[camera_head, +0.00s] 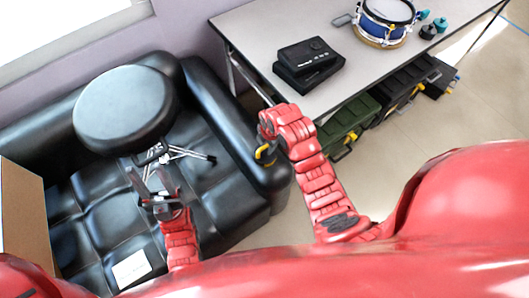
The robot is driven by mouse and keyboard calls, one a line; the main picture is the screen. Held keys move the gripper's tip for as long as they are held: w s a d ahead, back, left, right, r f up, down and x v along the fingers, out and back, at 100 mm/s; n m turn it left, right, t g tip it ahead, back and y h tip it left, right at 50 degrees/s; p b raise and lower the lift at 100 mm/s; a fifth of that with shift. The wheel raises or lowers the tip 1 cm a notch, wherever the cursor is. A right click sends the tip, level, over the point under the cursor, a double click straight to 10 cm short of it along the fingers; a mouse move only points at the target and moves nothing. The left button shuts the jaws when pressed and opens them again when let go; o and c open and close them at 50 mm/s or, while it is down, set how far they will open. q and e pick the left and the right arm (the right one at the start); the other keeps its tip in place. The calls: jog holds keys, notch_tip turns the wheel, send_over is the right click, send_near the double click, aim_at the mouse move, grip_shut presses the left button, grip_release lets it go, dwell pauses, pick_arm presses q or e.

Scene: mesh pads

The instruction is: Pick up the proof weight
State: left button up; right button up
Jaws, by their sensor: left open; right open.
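I cannot pick out the proof weight for certain. Small black and teal objects with handle-like tops stand at the right end of the grey table, among them a black one (428,32) and a teal one (440,24); they are too small to name surely. My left gripper (158,188) is open and empty over the black sofa, just below the stool's legs. My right gripper (267,150) is at the end of the raised red arm, between the sofa's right arm and the table's front edge. Its fingers are small and partly hidden; nothing shows held in it.
The grey table (270,28) bears black boxes (308,62) and a blue drum (386,22). Cases, one green (345,122), stand below it. A cardboard box (22,215) is at left. Right-hand floor is clear.

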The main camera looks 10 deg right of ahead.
aim_at(265, 146)
jog(key=shift+w+a+f, duration=0.1)
jog(key=shift+w+f, duration=0.1)
jog(key=shift+f, duration=0.55)
jog(key=shift+w+f, duration=0.15)
jog(key=shift+f, duration=0.6)
grip_shut()
jog(key=shift+r+p, duration=0.1)
jog(key=shift+p, duration=0.2)
